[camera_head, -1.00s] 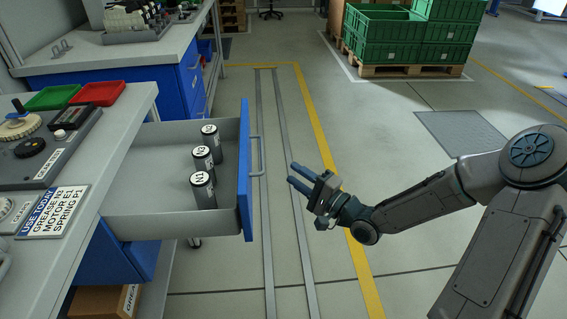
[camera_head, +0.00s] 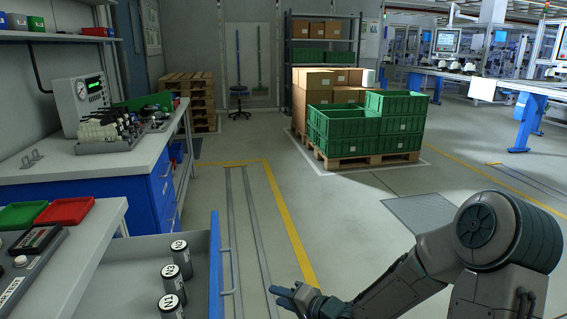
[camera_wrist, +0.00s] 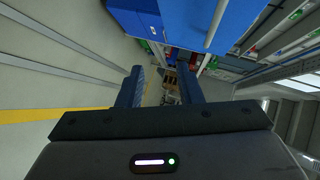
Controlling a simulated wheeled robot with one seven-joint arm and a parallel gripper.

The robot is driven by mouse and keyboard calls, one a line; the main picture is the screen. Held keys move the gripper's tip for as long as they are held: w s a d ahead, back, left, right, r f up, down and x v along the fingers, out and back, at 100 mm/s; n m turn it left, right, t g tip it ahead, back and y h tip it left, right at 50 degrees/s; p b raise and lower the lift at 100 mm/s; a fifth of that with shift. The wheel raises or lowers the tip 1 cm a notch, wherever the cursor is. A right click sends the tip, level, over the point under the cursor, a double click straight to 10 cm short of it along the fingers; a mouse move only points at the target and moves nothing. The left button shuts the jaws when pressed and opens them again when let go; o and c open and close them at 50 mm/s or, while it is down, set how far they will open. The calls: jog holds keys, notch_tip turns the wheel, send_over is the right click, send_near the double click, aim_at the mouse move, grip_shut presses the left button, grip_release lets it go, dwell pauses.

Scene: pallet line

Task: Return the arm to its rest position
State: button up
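My gripper (camera_head: 292,297) is low in the head view, right of the open drawer and apart from its front. In the wrist view my gripper (camera_wrist: 160,84) shows two dark blue fingers spread apart, with nothing between them. My arm runs from the lower right of the head view, bent at the elbow, out over the floor.
The open drawer (camera_head: 213,262) holds several labelled cylinders (camera_head: 172,279). A workbench (camera_head: 85,172) stands on the left with red (camera_head: 64,211) and green (camera_head: 20,215) trays nearer. Green crates (camera_head: 345,124) and boxes stand on a pallet at the back. The floor between is clear.

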jog(key=s+d+r+n+g+h+p, duration=0.1)
jog(key=s+d+r+n+h+p, duration=0.15)
jog(key=d+r+h+p, duration=0.4)
jog(key=s+d+r+n+g+h+p, duration=0.1)
jog(key=s+d+r+h+p, duration=0.3)
jog(key=d+r, duration=0.45)
jog(key=s+r+n+g+p, duration=0.1)
jog(key=s+r+g+p, duration=0.3)
jog(key=s+r, duration=1.1)
jog(key=r+p, duration=0.1)
jog(key=p, duration=0.2)
jog(key=shift+s+d+h, duration=0.15)
jog(key=shift+s+h, duration=0.2)
jog(key=shift+s, duration=0.05)
jog(key=shift+d+r+n, duration=0.1)
jog(key=shift+n, duration=0.15)
